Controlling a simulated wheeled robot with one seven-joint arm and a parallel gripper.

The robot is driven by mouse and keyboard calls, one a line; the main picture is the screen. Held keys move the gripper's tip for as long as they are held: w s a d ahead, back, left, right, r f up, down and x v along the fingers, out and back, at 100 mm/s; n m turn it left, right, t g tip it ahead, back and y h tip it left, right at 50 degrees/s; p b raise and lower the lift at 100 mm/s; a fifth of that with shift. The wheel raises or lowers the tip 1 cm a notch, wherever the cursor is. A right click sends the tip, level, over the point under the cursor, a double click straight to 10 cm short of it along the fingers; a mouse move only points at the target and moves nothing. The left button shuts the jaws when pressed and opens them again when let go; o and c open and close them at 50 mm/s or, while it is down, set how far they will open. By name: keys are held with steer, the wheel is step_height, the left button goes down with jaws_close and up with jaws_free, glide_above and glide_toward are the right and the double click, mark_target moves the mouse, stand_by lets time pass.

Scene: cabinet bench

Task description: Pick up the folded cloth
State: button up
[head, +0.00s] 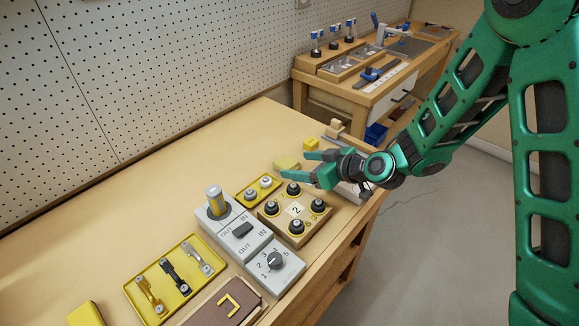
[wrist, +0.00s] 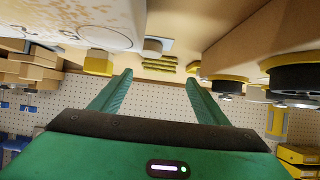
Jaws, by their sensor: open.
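The folded cloth (head: 286,161) is a small flat yellow bundle on the bench, just left of my fingertips in the head view. In the wrist view the cloth (wrist: 162,62) shows its layered yellow edges ahead, between my two fingertips. My gripper (head: 309,168) is open and empty, held low over the bench with its fingers pointing at the cloth. The wrist view shows both green fingers of my gripper (wrist: 160,77) apart, with the cloth beyond them and no contact visible.
A wooden block with black knobs (head: 296,211) and a yellow tray (head: 261,187) stand close in front of the cloth. A yellow block (head: 311,145) sits behind my gripper. Grey switch boxes (head: 243,238) stand nearer. The bench's left back (head: 150,190) is clear.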

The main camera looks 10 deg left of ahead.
mark_target(290, 164)
steer(key=x, duration=0.4)
steer(key=shift+w+a+f, duration=0.1)
steer(key=shift+w, duration=0.1)
steer(key=c, duration=1.1)
